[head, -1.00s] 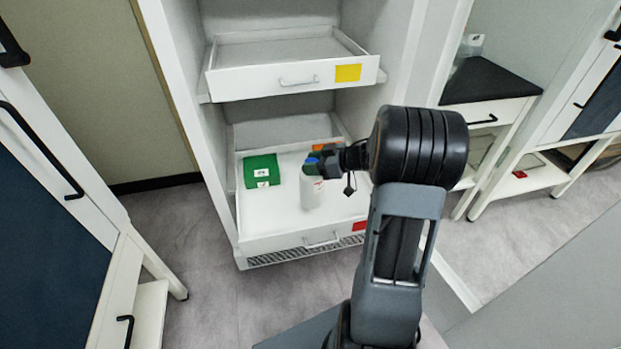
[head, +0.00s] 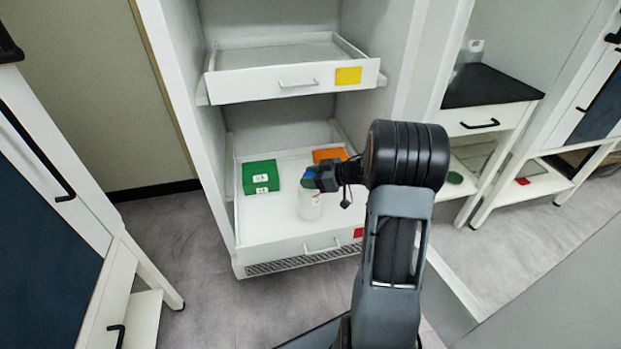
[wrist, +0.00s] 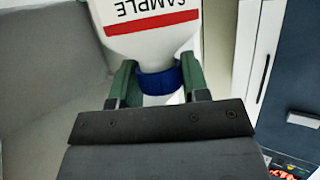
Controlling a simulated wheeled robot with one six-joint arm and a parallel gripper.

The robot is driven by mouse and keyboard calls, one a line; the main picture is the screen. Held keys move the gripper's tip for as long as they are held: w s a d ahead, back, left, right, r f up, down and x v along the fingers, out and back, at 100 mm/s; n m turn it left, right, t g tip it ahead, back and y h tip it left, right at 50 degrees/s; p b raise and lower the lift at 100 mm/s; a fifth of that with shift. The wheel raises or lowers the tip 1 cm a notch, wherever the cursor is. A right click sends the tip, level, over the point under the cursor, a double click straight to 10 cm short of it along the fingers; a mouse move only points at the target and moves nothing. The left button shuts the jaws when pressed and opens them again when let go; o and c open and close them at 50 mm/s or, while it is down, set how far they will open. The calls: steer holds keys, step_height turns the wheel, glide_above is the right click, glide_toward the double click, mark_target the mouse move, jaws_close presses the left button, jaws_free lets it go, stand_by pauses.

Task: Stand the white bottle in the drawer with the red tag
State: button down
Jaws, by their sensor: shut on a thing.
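The white bottle (head: 309,205) is upright in the head view, over the floor of the lower drawer (head: 280,224), which is pulled out and bears a red tag (head: 358,232). I cannot tell whether its base touches the drawer floor. My gripper (head: 311,180) is shut on the bottle's neck from the right side. In the wrist view, the green fingers of my gripper (wrist: 160,85) sit on both sides of the blue collar (wrist: 162,80). The bottle's label (wrist: 150,18) shows a red band and the word SAMPLE, upside down.
A green box (head: 261,177) lies at the left rear of the lower drawer, and an orange box (head: 330,155) at the right rear, partly behind my gripper. An upper drawer with a yellow tag (head: 348,76) juts out above. The drawer's front left is bare.

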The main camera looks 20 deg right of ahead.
steer(key=shift+f, duration=0.1)
steer(key=c, duration=0.6)
jaws_free()
